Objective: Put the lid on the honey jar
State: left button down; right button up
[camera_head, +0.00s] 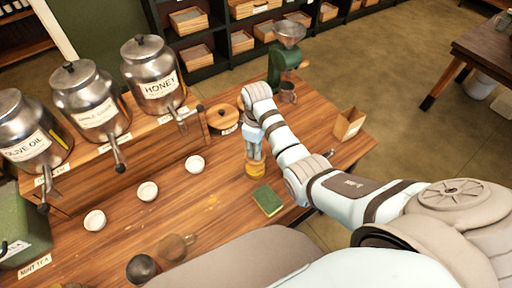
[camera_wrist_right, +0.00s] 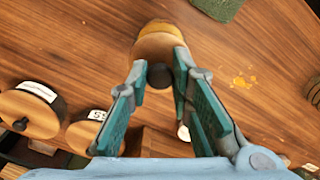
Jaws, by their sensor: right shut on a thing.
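The honey jar (camera_head: 256,170) is a small glass jar with a yellow-amber body, standing on the wooden counter near the middle. My right gripper (camera_head: 254,150) points down right above it. In the right wrist view my right gripper (camera_wrist_right: 160,68) is shut on the dark round knob of a pale wooden lid (camera_wrist_right: 155,46). The jar's amber part (camera_wrist_right: 165,27) shows just beyond the lid. The lid is close over the jar; I cannot tell whether they touch. The fingers mostly hide the lid in the head view. My left gripper is not in view.
A green sponge (camera_head: 268,201) lies just right of the jar. A wooden-lidded container (camera_head: 222,117), a green grinder (camera_head: 283,65) and a wooden box (camera_head: 349,124) stand around. White bowls (camera_head: 148,191) sit at left below the metal dispensers (camera_head: 152,75). A glass mug (camera_head: 174,247) stands in front.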

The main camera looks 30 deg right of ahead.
jog(key=shift+f, duration=0.2)
jog(key=o, duration=1.3)
jog(key=shift+r, duration=0.1)
jog(key=shift+r, duration=2.65)
jog(key=shift+c, duration=0.5)
grip_shut()
